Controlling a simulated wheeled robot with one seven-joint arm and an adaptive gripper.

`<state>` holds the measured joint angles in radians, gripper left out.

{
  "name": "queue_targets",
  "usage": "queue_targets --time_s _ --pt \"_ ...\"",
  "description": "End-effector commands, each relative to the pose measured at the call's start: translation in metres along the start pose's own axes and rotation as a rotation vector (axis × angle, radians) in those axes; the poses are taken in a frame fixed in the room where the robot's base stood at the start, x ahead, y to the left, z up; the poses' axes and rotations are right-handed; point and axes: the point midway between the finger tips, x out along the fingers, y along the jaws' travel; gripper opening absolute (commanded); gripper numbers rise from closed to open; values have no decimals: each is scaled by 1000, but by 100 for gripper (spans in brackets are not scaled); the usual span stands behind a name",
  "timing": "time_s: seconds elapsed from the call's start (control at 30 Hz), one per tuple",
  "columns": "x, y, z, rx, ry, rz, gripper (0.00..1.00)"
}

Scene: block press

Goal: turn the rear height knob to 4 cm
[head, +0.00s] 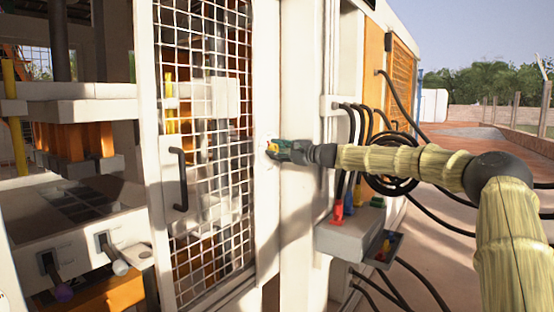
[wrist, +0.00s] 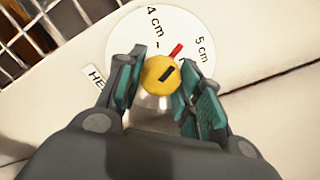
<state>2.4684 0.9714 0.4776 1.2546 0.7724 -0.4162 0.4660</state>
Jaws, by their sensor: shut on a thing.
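The rear height knob (wrist: 160,76) is yellow with a short dark mark on its face. It sits on a round white dial (wrist: 130,40) labelled 4 cm and 5 cm. A red pointer (wrist: 176,50) sticks out from the knob and points between the two labels. My gripper (wrist: 163,82) is shut on the knob, one teal-padded finger on each side. In the head view my gripper (head: 279,149) reaches from the right to the knob on the white post. The fingers hide the lower part of the dial.
A mesh door (head: 205,60) with a black handle (head: 180,180) is left of the post. Hoses and cables (head: 350,125) hang to the right, above a grey box (head: 350,235) with coloured connectors. The press with orange blocks (head: 75,142) is at the far left.

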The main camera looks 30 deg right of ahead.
Motion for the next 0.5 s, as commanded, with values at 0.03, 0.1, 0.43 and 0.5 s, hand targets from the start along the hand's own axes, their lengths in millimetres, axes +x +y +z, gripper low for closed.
queue_targets --time_s 0.03,0.1,0.43,0.5 --pt "-1 6 -8 -44 4 1 12" --pt "-1 5 -7 -110 4 1 12" --pt "0 4 -6 -415 4 1 12" --pt "0 3 -6 -473 4 1 12"
